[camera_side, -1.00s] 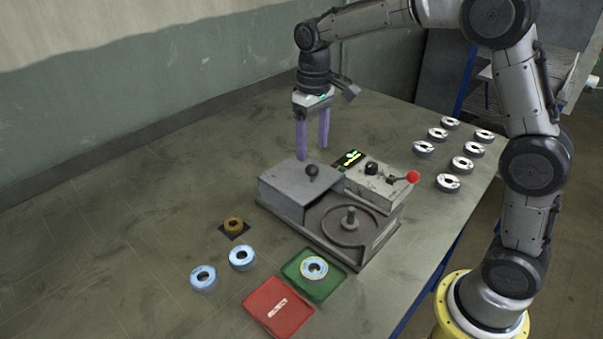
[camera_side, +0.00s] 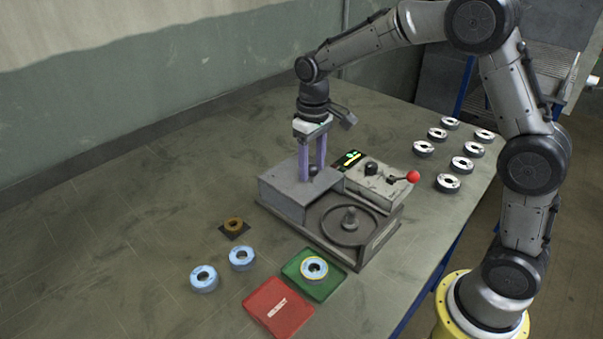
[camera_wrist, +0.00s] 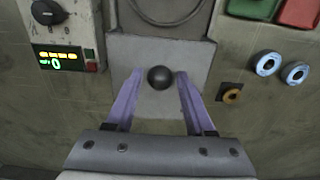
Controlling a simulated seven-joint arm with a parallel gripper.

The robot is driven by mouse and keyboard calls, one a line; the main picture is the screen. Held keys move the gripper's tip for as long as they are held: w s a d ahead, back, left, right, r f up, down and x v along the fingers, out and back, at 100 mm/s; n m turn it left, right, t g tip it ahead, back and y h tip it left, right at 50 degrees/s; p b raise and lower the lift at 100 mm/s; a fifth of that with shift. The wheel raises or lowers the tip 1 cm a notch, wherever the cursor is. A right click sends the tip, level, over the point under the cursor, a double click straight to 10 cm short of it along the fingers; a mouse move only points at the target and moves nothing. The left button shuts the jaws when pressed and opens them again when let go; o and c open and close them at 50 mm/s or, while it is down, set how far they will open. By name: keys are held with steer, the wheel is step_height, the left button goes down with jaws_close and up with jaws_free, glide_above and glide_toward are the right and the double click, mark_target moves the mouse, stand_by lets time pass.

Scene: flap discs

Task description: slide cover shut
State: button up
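The grey sliding cover (camera_side: 279,196) sits at the back-left part of the machine, and the round spindle plate (camera_side: 330,227) with its central post (camera_side: 350,216) lies uncovered in front of it. The dark ball knob (camera_wrist: 160,77) on top of the cover shows in the wrist view. My gripper (camera_side: 312,176) points down over the cover. Its two purple fingers, also seen in the wrist view (camera_wrist: 159,78), stand on either side of the knob with a visible gap on each side. The fingers are open.
The control box with a lit display (camera_side: 350,158) and red-knobbed lever (camera_side: 412,176) stands right of the cover. A green tray (camera_side: 329,287) holding a disc, a red tray (camera_side: 279,306) and blue discs (camera_side: 204,279) lie in front. Several white-topped discs (camera_side: 448,183) stand at right.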

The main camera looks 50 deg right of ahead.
steer(key=c, duration=0.6)
steer(key=shift+s+r, duration=0.1)
steer(key=shift+s, duration=6.95)
steer(key=o, duration=1)
steer(key=shift+c, duration=0.2)
step_height(320, 180, up, 8)
steer(key=s+r+t, duration=0.1)
steer(key=s+t, duration=0.4)
steer(key=s, duration=0.7)
steer(key=shift+s+r, duration=0.15)
steer(key=shift+r, duration=0.2)
